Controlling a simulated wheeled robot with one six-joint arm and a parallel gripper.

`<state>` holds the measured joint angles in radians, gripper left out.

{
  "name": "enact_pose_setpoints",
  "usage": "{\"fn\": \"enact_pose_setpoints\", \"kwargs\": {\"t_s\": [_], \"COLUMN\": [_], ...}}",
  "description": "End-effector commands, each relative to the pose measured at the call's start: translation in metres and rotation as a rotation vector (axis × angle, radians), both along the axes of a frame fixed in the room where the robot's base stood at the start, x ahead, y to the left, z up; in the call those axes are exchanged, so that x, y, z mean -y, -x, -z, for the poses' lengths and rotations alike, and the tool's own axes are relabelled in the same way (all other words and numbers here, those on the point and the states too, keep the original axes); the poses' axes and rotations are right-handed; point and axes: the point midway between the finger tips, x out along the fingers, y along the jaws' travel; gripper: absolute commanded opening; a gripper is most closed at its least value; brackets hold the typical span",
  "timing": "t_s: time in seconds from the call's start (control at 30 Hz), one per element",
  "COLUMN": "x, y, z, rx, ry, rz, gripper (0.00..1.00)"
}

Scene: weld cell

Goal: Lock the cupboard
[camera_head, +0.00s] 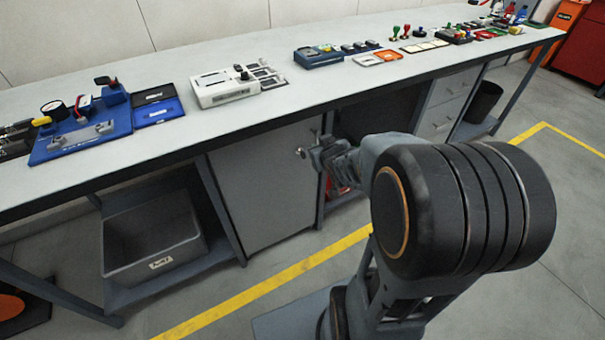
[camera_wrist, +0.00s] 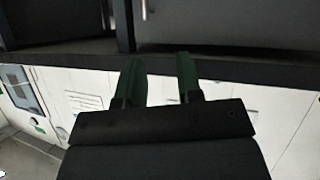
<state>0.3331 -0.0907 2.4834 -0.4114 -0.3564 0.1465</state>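The cupboard (camera_head: 262,190) is under the workbench, with a plain grey front that looks closed in the head view. My gripper (camera_head: 306,152) is in front of its upper right edge, below the bench top. In the wrist view my gripper (camera_wrist: 160,66) shows two green fingers apart with nothing between them. Beyond the fingertips are a dark bench edge and grey panels, one with a small pale bar (camera_wrist: 146,9) by its edge. I cannot make out a lock or key. My arm hides part of the area right of the cupboard.
The workbench (camera_head: 290,110) runs above, carrying a blue fixture (camera_head: 85,135), a white device (camera_head: 225,88) and several small items. A grey bin (camera_head: 150,240) sits on the shelf left of the cupboard. Drawers (camera_head: 445,105) and a black bin (camera_head: 485,103) are to the right. Floor in front is clear.

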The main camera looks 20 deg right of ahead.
Motion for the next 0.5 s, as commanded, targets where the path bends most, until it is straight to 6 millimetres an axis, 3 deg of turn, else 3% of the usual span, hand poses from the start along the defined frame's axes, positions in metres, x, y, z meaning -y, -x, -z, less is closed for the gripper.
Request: {"fn": "enact_pose_setpoints", "kwargs": {"t_s": [0.03, 0.2, 0.33, 0.5], "x": [0.008, 0.018, 0.021, 0.022], "y": [-0.006, -0.017, -0.016, -0.012], "z": [0.047, 0.100, 0.125, 0.140], "rx": [0.056, 0.259, 0.371, 0.461], "ry": [-0.006, -0.048, -0.091, -0.134], "rz": [-0.021, -0.121, -0.180, -0.226], "gripper": [0.33, 0.33, 0.33, 0.33]}}
